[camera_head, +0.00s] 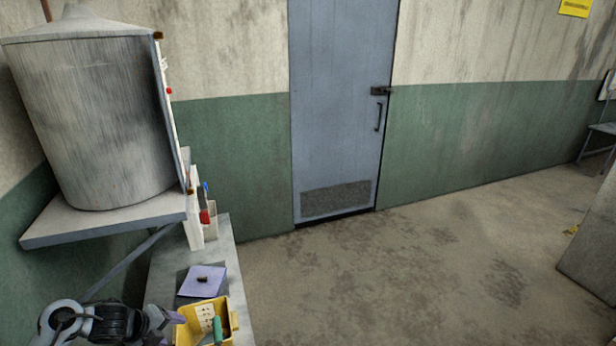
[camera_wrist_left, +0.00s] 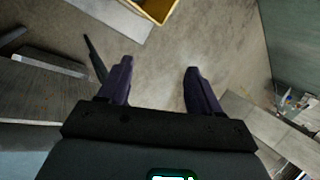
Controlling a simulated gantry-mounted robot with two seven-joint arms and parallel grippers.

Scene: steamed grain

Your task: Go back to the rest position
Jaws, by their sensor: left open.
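My left gripper (camera_wrist_left: 158,80) shows in the left wrist view with its two dark purple fingers wide apart and nothing between them. In the head view the left arm comes in at the bottom left, and the gripper (camera_head: 172,322) is beside the yellow bin, partly cut off by the frame's lower edge. I cannot tell from the head view whether it touches the bin. My right gripper is not in either view.
A yellow bin (camera_head: 233,318) with a green-handled item stands on a narrow grey bench (camera_head: 225,245). A purple pad (camera_head: 190,288) with a small dark object lies behind it. A large metal tank (camera_head: 100,120) stands on a shelf (camera_head: 60,228) above.

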